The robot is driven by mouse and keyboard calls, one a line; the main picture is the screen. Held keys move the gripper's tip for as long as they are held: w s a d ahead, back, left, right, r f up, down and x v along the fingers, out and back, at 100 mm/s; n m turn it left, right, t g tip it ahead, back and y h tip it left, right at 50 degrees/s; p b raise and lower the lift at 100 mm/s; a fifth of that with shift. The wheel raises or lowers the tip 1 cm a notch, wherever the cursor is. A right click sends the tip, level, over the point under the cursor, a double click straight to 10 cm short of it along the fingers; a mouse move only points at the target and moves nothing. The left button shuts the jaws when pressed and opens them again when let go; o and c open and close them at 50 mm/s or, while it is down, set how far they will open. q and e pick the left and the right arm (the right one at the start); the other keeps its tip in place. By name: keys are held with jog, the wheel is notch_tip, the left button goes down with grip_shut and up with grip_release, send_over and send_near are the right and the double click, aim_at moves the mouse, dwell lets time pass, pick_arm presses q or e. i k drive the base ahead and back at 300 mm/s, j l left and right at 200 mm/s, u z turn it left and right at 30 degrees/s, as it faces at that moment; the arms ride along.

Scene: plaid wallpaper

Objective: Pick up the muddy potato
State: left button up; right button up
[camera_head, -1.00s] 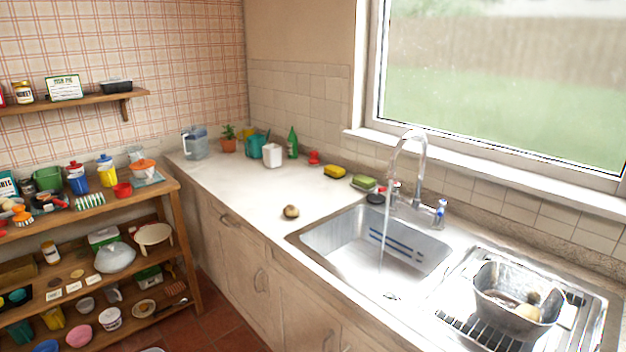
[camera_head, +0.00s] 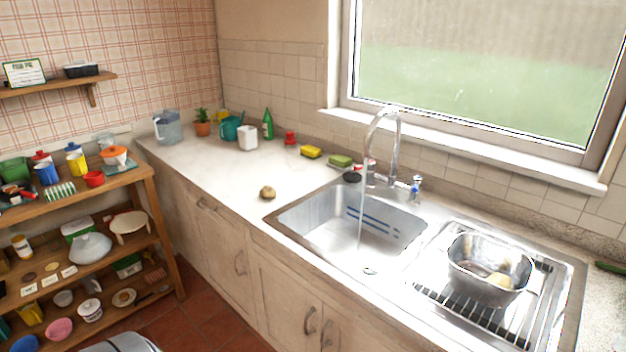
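Neither of my grippers is in view.
The sink (camera_head: 320,215) has water running from its curved tap (camera_head: 398,140). A yellow sponge (camera_head: 311,152), green sponge (camera_head: 340,160), white container (camera_head: 248,138) and jug (camera_head: 168,127) stand along the back. The counter around the potato is clear. Crowded shelves (camera_head: 150,172) stand left.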

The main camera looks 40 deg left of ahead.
aim_at(267, 192)
jog(key=u, duration=1.7)
jog(key=i+j+z, duration=0.1)
jog(key=i+z, duration=0.15)
jog(key=i, duration=0.2)
